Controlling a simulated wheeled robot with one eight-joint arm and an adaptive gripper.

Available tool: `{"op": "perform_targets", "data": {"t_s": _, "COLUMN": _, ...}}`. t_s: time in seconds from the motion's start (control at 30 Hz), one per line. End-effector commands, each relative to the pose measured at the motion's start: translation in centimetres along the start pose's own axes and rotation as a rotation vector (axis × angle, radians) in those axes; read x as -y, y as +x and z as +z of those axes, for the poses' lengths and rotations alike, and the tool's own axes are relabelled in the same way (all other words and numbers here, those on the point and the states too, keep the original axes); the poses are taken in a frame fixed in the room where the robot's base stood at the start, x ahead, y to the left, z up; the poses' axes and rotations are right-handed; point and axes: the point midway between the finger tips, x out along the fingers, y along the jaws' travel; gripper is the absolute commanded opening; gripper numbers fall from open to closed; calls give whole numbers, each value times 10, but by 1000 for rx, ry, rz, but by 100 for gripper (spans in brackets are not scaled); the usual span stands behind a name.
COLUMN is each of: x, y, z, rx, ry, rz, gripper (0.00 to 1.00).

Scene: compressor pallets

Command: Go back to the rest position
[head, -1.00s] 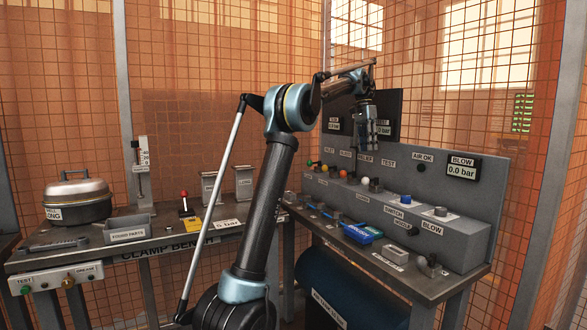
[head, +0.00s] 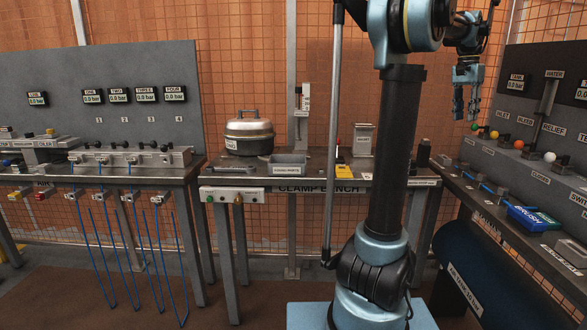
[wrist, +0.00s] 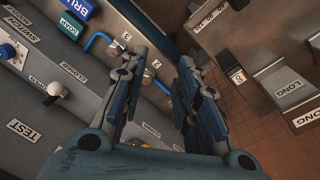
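My arm stands upright at the right of the centre in the head view, bent at the top towards the right. The gripper touches nothing that I can see.
The right bench holds a blue box (head: 527,219). Brown floor at the lower left is clear.

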Motion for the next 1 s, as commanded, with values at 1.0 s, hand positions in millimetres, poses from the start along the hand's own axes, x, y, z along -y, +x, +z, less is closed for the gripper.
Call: {"op": "perform_targets", "data": {"t_s": 1.0, "x": 62, "y": 193, "z": 359, "rx": -152, "ry": -787, "rz": -152, "gripper": 29}}
